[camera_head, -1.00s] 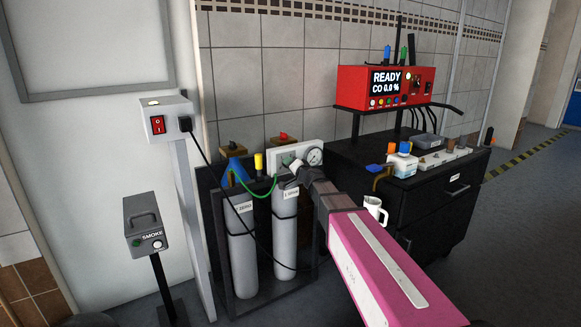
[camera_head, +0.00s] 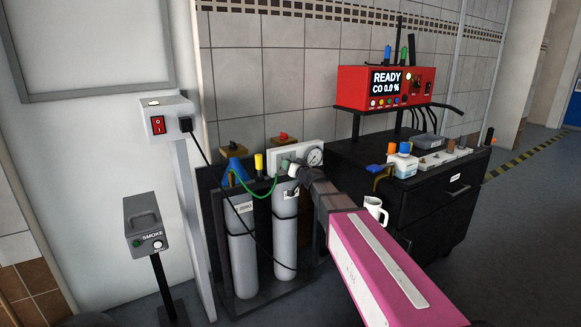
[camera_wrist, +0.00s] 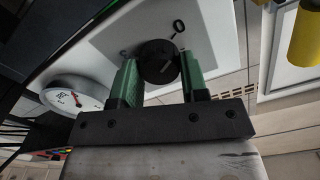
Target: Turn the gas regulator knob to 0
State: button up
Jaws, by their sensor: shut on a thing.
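The gas regulator is a pale panel (camera_head: 284,155) above the gas cylinders, with a round gauge (camera_head: 315,157) at its right. The gauge also shows in the wrist view (camera_wrist: 76,93). The regulator knob (camera_wrist: 157,62) is a dark round knob in the wrist view, with a ring-shaped mark, perhaps a 0, on the panel just beyond it. My gripper (camera_wrist: 156,78) has its two green fingers on either side of the knob and is shut on it. In the head view my gripper (camera_head: 292,168) reaches the panel's front and hides the knob.
Two grey cylinders (camera_head: 285,228) stand in a dark rack below. A green hose (camera_head: 258,190) and a black cable run close by. A yellow cylindrical part (camera_wrist: 307,35) is near the gripper. A black cabinet (camera_head: 440,215) with a red analyser (camera_head: 385,87) stands to the right.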

dwell(0.4)
jog(key=o, duration=0.9)
jog(key=v, duration=1.1)
jog(key=s+d+f+g+h, duration=0.3)
jog(key=s+d+f+g, duration=0.25)
jog(key=s+f, duration=0.45)
jog(key=s+d+f+g+h, duration=0.2)
jog(key=s+d+f+g, duration=0.2)
jog(key=s+f+g, duration=0.65)
jog(key=s+d+f+m+h, duration=0.1)
jog(key=d+f, duration=0.1)
jog(key=s+d+f+m+h, duration=0.1)
jog(key=d+f+h, duration=0.1)
jog(key=d, duration=0.1)
jog(key=s+d+f+t+h, duration=0.1)
jog(key=s+d+f+h, duration=0.1)
jog(key=d, duration=0.1)
jog(key=shift+s+f+m, duration=0.1)
jog(key=shift+f+m, duration=0.1)
jog(key=shift+m, duration=0.2)
